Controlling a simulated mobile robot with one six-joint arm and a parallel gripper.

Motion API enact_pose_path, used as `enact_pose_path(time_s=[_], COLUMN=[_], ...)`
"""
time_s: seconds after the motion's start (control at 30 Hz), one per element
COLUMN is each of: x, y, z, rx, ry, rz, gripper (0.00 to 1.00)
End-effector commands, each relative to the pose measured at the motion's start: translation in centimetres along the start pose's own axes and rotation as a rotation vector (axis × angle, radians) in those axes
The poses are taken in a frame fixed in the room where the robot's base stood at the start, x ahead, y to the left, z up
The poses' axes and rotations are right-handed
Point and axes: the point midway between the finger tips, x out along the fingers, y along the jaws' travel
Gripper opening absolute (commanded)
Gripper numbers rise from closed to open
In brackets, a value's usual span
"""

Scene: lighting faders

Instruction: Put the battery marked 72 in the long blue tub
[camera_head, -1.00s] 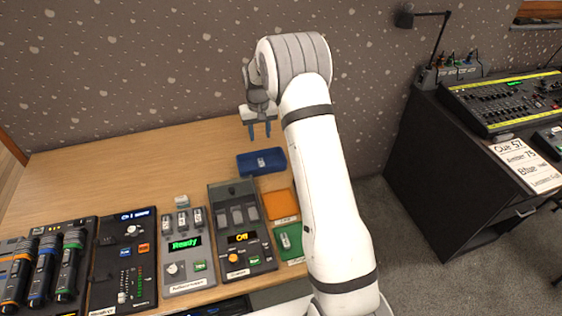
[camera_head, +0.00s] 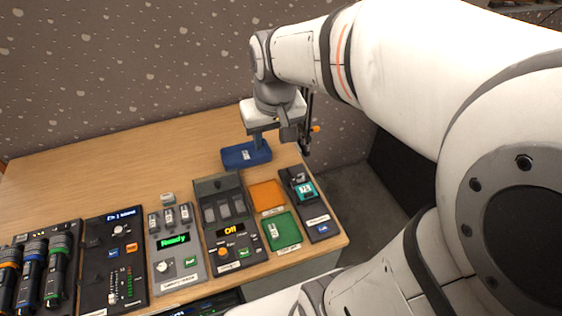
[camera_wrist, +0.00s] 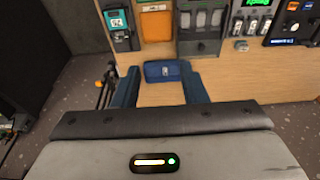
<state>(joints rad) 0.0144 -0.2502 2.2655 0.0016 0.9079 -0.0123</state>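The long blue tub (camera_head: 233,159) stands near the back right of the wooden desk. A small pale item shows in or on it; I cannot tell whether it is a battery or a label. The tub (camera_wrist: 150,73) also shows between my fingertips in the wrist view. My gripper (camera_head: 260,146) is over the tub, pointing down. A dark tester (camera_head: 322,228) has a teal display with a number that looks like 72. A grey battery (camera_head: 273,230) lies on the green mat (camera_head: 287,238).
The orange mat (camera_head: 267,195) is bare. A grey charger (camera_head: 217,185) with several bays reads Off; a console (camera_head: 164,234) with several small batteries reads Ready.

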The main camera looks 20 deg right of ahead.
Motion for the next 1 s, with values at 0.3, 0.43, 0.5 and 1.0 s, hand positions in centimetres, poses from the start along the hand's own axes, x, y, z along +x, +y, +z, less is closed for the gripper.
enact_pose_path(time_s=[0.3, 0.43, 0.5, 1.0], x=[-0.9, -0.8, -0.8, -0.8], y=[0.0, -0.3, -0.3, -0.3], z=[8.1, 9.2, 9.4, 9.3], rx=[0.001, 0.0, 0.0, 0.0], ry=[0.053, 0.058, 0.058, 0.058], rz=[0.0, 0.0, 0.0, 0.0], gripper=[0.39, 0.39, 0.39, 0.39])
